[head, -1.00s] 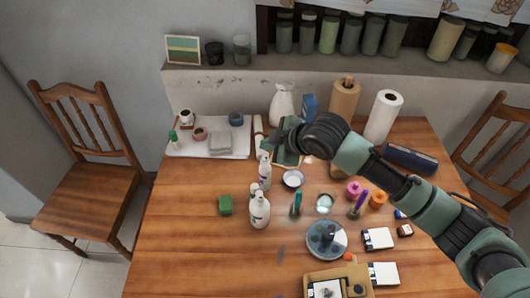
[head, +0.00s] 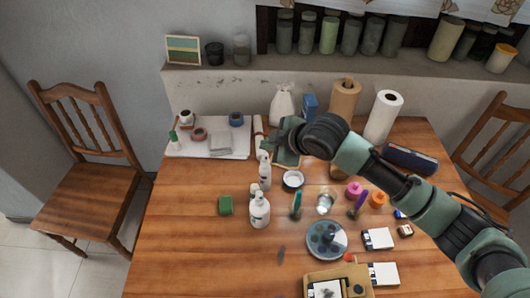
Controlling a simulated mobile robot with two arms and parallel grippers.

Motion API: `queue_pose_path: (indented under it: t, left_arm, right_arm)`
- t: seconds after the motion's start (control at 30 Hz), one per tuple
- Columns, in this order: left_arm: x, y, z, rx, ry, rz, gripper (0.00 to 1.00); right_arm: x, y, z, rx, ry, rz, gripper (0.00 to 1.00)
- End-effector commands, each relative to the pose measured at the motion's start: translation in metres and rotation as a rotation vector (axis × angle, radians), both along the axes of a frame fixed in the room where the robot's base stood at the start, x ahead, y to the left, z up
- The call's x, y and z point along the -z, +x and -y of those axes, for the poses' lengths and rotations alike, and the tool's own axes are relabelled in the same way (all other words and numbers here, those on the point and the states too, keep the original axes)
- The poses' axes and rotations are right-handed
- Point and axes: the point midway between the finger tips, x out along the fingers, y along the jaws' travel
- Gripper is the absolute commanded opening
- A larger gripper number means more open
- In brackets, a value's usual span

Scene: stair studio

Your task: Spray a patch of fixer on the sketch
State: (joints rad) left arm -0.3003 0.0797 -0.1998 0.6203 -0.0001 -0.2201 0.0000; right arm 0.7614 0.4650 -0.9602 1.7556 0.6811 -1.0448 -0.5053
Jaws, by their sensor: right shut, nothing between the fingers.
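The sketch (head: 327,290) is a white sheet with a dark drawing on a tan board (head: 352,271), cut off by the bottom edge of the head view. A slim white bottle (head: 265,174) stands upright left of the table's middle. A wider white bottle (head: 260,212) with a pump-like top stands in front of it. I cannot tell which one holds fixer. My right gripper (head: 267,144) is shut and empty, above the table just behind the slim bottle. Its wrist partly hides the fingers and the things behind it. My left gripper is not in view.
The front left is clear.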

Motion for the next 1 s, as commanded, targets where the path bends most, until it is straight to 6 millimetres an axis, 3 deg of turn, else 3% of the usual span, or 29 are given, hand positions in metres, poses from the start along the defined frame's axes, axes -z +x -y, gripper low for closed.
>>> queue_pose_path:
  t: [1.0]
  left_arm:
    - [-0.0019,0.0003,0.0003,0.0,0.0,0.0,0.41]
  right_arm:
    - [0.009,-0.0002,0.0,0.0,0.0,0.0,0.0]
